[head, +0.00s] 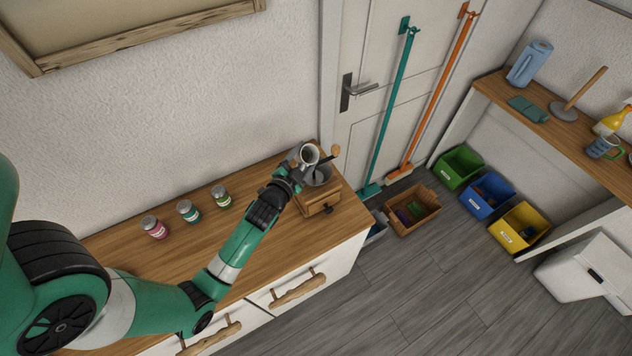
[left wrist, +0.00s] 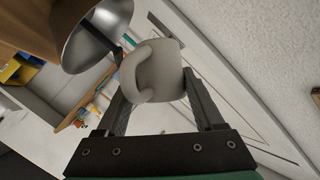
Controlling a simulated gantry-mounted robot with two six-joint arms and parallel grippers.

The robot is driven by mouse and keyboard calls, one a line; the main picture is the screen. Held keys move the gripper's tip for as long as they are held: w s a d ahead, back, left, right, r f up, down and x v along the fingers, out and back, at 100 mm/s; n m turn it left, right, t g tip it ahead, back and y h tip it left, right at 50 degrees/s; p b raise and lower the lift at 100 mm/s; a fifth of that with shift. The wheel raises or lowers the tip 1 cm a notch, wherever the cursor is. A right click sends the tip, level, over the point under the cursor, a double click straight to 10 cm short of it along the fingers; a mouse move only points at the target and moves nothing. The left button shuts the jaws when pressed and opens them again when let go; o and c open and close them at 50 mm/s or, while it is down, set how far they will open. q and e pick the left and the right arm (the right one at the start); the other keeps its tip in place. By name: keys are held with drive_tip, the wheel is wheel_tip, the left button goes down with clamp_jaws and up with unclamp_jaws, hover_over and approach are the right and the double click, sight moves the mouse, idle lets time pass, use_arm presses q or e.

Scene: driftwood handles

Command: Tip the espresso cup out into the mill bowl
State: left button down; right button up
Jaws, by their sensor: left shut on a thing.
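The white espresso cup (head: 309,154) is held by my left gripper (head: 297,170), above the back left of the mill bowl. Its mouth and dark inside face the head camera; I cannot tell its exact tilt or what is inside. In the left wrist view the cup (left wrist: 168,72) sits between the two fingers, its handle toward the left. The metal mill bowl (head: 320,178) sits on the wooden mill (head: 318,203), close beside the gripper. The bowl also shows in the left wrist view (left wrist: 97,38), apart from the cup. My right gripper is out of view.
The mill's crank knob (head: 336,150) sticks up just right of the cup. Several small jars stand to the left on the counter (head: 190,250), including a pink-labelled one (head: 154,227). The mill is near the counter's right end. Bins and a crate (head: 412,211) are on the floor.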

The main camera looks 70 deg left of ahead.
use_arm(q)
drive_tip(key=shift+d+f+b, duration=0.1)
drive_tip(key=shift+f+b, duration=0.15)
drive_tip(key=shift+b, duration=0.2)
drive_tip(key=shift+m, duration=0.3)
drive_tip(key=shift+w+d+r+m+t+y+b, duration=0.1)
drive_tip(key=shift+r+m+t+y+b, duration=0.2)
drive_tip(key=shift+m+b, duration=0.55)
drive_tip(key=shift+s+d+r+m+t+y+b, duration=0.15)
drive_tip(key=shift+m+y+b, duration=0.3)
drive_tip(key=shift+b, duration=0.65)
drive_tip(key=shift+w+d+r+m+t+y+b, duration=0.15)
drive_tip(key=shift+r+m+y+b, duration=0.1)
drive_tip(key=shift+m+b, duration=0.65)
drive_tip(key=shift+f, duration=0.1)
drive_tip(key=shift+f+b, duration=0.15)
drive_tip(key=shift+b, duration=0.4)
drive_tip(key=shift+w+d+f+m+t+b, duration=0.15)
drive_tip(key=shift+f+m+b, duration=0.15)
drive_tip(key=shift+b, duration=0.3)
drive_tip(key=shift+s+d+f+m+t+b, duration=0.1)
drive_tip(key=shift+f+m+t+b, duration=0.05)
drive_tip(key=shift+m+b, duration=0.35)
